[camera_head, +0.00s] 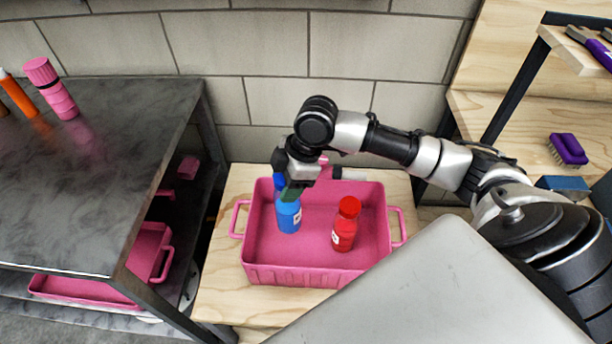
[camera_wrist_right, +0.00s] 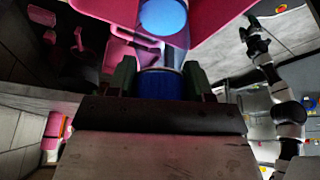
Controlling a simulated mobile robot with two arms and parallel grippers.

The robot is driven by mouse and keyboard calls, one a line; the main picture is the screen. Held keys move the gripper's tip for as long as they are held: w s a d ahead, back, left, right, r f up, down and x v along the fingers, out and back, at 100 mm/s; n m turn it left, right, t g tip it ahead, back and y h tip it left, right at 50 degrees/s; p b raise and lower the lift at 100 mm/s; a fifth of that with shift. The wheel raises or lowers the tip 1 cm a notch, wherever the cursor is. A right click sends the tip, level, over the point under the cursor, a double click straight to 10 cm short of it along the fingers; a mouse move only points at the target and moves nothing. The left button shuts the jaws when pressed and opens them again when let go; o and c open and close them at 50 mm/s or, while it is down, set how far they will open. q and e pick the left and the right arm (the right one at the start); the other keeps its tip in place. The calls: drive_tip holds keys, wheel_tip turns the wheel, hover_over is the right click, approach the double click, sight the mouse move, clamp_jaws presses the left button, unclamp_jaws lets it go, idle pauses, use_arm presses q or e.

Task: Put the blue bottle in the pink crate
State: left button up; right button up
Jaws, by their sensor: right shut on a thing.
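The blue bottle (camera_head: 289,215) is upright in the left part of the pink crate (camera_head: 262,268), its lower part below the crate's rim. I cannot tell whether it touches the crate floor. My right gripper (camera_head: 289,190) reaches down over the crate and is shut on the upper part of the blue bottle. In the right wrist view the bottle (camera_wrist_right: 160,84) sits between the two green fingers of the right gripper (camera_wrist_right: 160,82).
A red bottle (camera_head: 346,226) stands in the crate's right part. The crate rests on a wooden surface (camera_head: 212,292). A dark table (camera_head: 90,200) at the left holds a pink bottle (camera_head: 52,88) and an orange one (camera_head: 16,92). A purple brush (camera_head: 568,148) lies on a shelf at the right.

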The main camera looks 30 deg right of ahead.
sight(288, 208)
wheel_tip(288, 208, down, 9)
drive_tip(key=shift+b, duration=0.5)
drive_tip(key=o, duration=1.4)
drive_tip(key=p+v, duration=0.1)
drive_tip(key=v, duration=1.1)
drive_tip(key=shift+a, duration=0.1)
